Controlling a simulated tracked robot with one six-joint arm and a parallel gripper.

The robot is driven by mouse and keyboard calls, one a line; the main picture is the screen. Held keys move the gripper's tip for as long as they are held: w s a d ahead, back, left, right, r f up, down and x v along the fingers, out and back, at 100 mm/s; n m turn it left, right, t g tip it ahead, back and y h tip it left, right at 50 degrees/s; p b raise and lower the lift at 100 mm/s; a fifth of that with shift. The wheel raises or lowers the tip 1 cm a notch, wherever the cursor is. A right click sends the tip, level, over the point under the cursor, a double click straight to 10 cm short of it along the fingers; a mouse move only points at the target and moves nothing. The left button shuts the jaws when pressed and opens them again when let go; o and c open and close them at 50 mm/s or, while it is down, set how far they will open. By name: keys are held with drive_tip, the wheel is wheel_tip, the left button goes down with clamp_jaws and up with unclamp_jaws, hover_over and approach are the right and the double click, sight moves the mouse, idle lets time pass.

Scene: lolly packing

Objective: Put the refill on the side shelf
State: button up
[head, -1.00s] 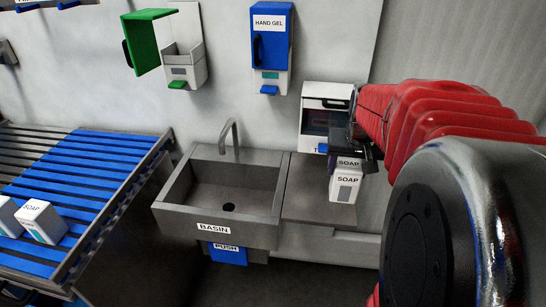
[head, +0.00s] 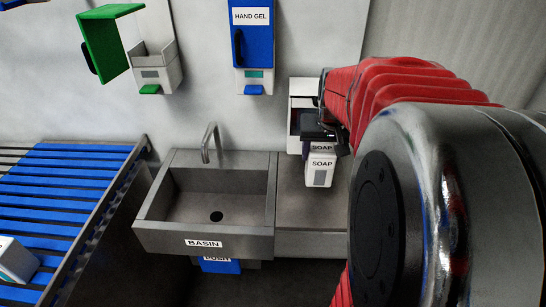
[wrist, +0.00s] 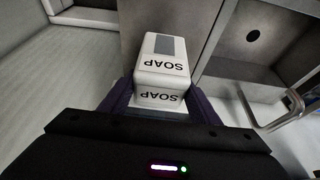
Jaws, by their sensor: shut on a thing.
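The refill, a white box marked SOAP (head: 320,170), is held upright in my gripper (head: 322,140). In the head view it overlaps the grey side shelf (head: 293,212), right of the basin. I cannot tell if its base touches the shelf. In the wrist view the refill (wrist: 163,62) sits between the two dark fingers of my gripper (wrist: 160,104), which are shut on it. My arm hides the right part of the shelf in the head view.
The basin (head: 152,222) with its tap (head: 209,140) adjoins the shelf on the left. A white dispenser (head: 301,90) is behind my gripper. A green open dispenser (head: 155,70) and a blue hand gel dispenser (head: 253,45) hang on the wall. Another white box (head: 16,262) lies on the blue rollers.

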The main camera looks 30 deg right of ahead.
sight(318, 178)
wheel_tip(318, 178, down, 6)
drive_tip(key=shift+r, duration=0.15)
idle(0.3)
drive_tip(key=shift+f, duration=1.9)
drive_tip(key=o, duration=1)
drive_tip(key=shift+f, duration=0.1)
drive_tip(key=shift+o, duration=0.2)
